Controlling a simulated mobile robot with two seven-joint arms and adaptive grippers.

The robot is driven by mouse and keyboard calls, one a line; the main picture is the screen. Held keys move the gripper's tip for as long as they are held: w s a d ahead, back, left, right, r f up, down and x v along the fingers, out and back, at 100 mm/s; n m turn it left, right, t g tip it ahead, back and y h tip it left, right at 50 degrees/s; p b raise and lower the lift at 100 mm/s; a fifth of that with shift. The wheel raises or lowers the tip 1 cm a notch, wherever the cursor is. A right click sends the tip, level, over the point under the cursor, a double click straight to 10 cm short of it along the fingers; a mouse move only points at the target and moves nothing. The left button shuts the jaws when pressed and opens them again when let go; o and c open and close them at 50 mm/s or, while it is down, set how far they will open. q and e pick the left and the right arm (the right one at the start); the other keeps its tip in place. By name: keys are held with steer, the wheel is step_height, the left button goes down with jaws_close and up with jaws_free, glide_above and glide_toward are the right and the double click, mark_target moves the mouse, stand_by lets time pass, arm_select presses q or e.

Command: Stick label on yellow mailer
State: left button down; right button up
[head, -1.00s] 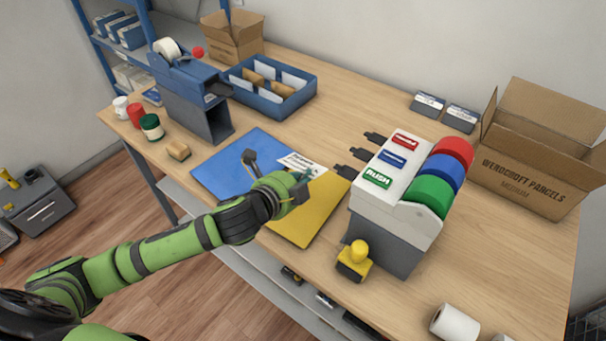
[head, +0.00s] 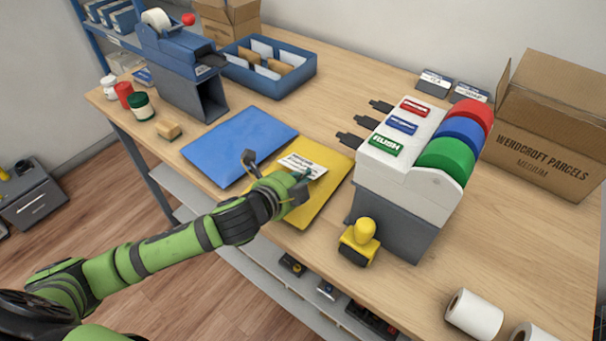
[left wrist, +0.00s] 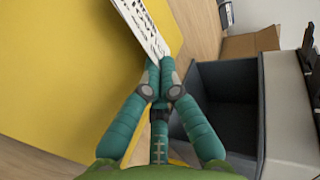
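The yellow mailer (head: 322,199) lies flat on the counter, to the right of a blue mailer (head: 238,145). A white label with dark print (head: 302,165) is over the yellow mailer's upper part. My left gripper (head: 300,179) is shut on the label's edge. In the left wrist view, its teal fingertips (left wrist: 160,78) meet at the end of the label (left wrist: 142,28), with the yellow mailer (left wrist: 60,70) behind. I cannot tell whether the label touches the mailer. Part of the mailer is hidden by my gripper. My right gripper is not in view.
A label dispenser (head: 410,170) with red, blue and green rolls stands just right of the mailer. A yellow-handled stamp (head: 359,241) is at the front edge. A blue tray (head: 269,70) and a cardboard box (head: 548,135) stand farther back. The back middle counter is clear.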

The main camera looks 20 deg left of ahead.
arm_select(q)
steer(key=shift+f, duration=0.15)
steer(key=c, duration=1.4)
jaws_free()
steer(key=shift+o, duration=0.2)
steer(key=shift+p+v, duration=0.8)
steer(key=shift+v, duration=0.5)
steer(key=shift+p+v, duration=0.7)
steer(key=shift+v, duration=0.8)
step_height(320, 180, up, 7)
steer(key=s+p, duration=0.1)
steer(key=p, duration=0.6)
steer(key=shift+s+a, duration=0.2)
steer(key=shift+s, duration=0.15)
